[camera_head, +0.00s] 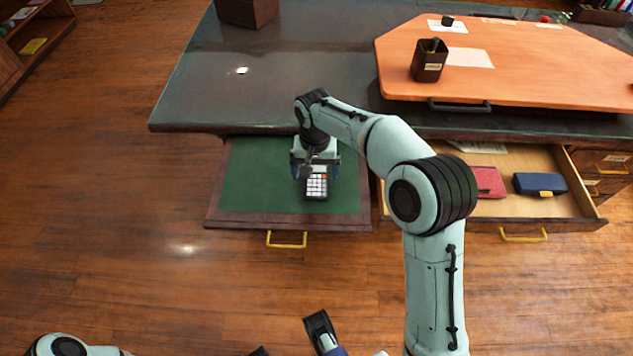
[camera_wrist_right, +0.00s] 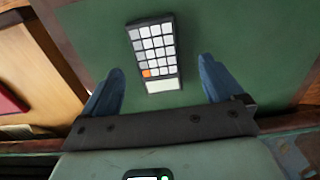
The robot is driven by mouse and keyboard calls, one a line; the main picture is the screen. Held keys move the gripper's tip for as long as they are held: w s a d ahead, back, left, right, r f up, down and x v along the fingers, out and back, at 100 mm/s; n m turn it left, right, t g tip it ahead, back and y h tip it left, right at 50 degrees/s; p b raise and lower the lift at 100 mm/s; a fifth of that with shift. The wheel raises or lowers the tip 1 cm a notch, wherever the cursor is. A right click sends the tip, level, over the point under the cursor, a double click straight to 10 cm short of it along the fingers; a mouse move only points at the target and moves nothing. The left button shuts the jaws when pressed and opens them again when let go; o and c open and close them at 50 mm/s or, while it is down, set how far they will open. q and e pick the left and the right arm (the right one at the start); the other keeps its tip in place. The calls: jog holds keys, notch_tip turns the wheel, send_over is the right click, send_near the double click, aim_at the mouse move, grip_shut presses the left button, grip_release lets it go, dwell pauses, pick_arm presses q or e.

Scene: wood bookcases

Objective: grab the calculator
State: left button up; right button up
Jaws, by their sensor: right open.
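The calculator (camera_head: 317,186) is a dark slab with white keys and one orange key. It lies on the green bottom of the open left drawer (camera_head: 245,195). My right gripper (camera_head: 316,171) is open above it, fingers pointing down, and partly hides its far end. In the right wrist view, the calculator (camera_wrist_right: 154,50) lies slightly tilted between the lines of the two blue fingers (camera_wrist_right: 162,70), with a clear gap on each side. Its pale display end is nearest the palm. My left gripper (camera_head: 288,334) shows only partly at the bottom edge, its dark fingertips apart, empty.
The right drawer (camera_head: 547,212) is also open and holds a red item (camera_head: 487,182) and a blue case (camera_head: 540,184). The dark desktop (camera_head: 270,85) overhangs behind the drawers. A pen holder (camera_head: 429,60) stands on the orange board (camera_head: 550,70). The green drawer bottom is otherwise clear.

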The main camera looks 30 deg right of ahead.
aim_at(317, 182)
jog(key=f, duration=0.3)
jog(key=f+b, duration=0.1)
jog(key=shift+d+f, duration=0.15)
jog(key=shift+d, duration=0.1)
jog(key=c, duration=1.2)
pick_arm(q)
jog(key=shift+w+a+f+t, duration=0.15)
jog(key=shift+w+a+f, duration=0.05)
jog(key=shift+w+f, duration=0.25)
jog(key=shift+w+a+f+t, duration=0.2)
jog(key=shift+w+f, duration=0.1)
jog(key=shift+w, duration=0.2)
pick_arm(e)
jog(key=shift+r, duration=0.2)
